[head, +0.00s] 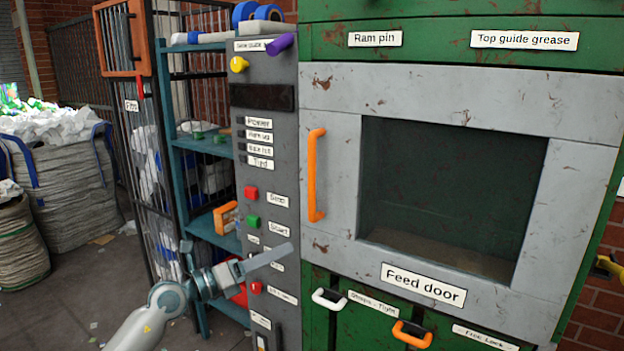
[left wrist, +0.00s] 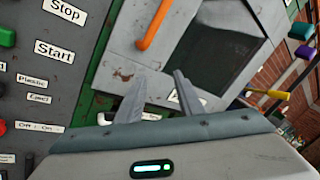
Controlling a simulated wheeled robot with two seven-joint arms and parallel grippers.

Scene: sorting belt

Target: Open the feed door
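The feed door (head: 335,215) is a worn grey panel with a dark window, labelled "Feed door", and it looks closed. Its vertical orange handle (head: 315,175) is on the door's left side. In the left wrist view the handle (left wrist: 155,22) shows at the top, beyond the fingers. My left gripper (head: 280,257) is in front of the control panel, below and left of the handle and apart from it. In the left wrist view its two fingers (left wrist: 158,88) stand apart with nothing between them. My right gripper is not in view.
A grey control panel (head: 268,215) with red and green buttons stands left of the door. A teal shelf (head: 205,145) and a barred door (head: 128,100) stand farther left. White and orange handles (head: 412,334) sit below the feed door. A large filled sack (head: 62,185) stands at far left.

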